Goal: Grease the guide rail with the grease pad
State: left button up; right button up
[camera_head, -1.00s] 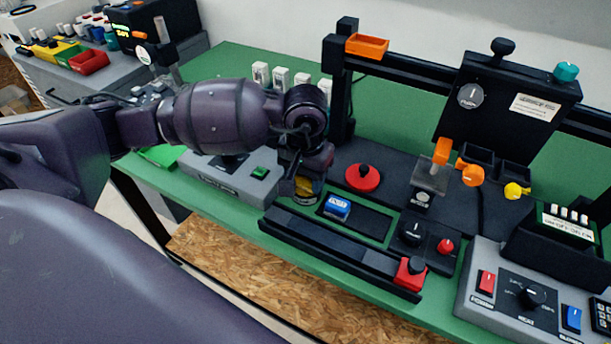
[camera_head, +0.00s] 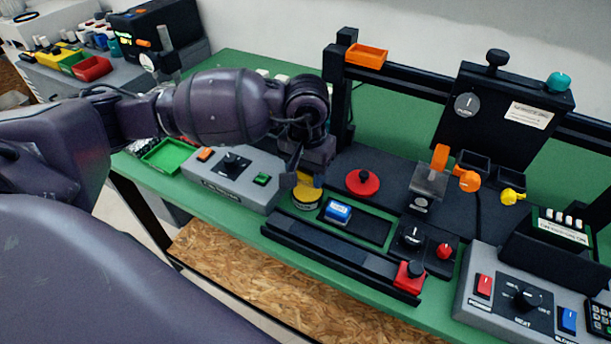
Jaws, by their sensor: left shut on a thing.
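My left gripper (camera_head: 309,180) points down and is shut on a small round yellow pad (camera_head: 307,197) with a pale label, which looks like the grease pad. The pad is at the left end of the dark tray, close to the bench top; I cannot tell whether it touches. The fingertips are partly hidden by the wrist. A long black rail (camera_head: 330,253), which looks like the guide rail, lies along the bench's front edge, just in front of the pad. My right gripper is out of view.
A blue block (camera_head: 338,211) sits on the dark tray (camera_head: 368,228) right of the pad. A red block (camera_head: 409,277) stands at the rail's right end. A grey control box (camera_head: 233,178) is left of the gripper, and a red knob (camera_head: 363,182) is behind the tray.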

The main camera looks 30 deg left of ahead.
pick_arm(q)
jog(key=shift+r+p, duration=0.45)
jog(key=shift+r, duration=1.3)
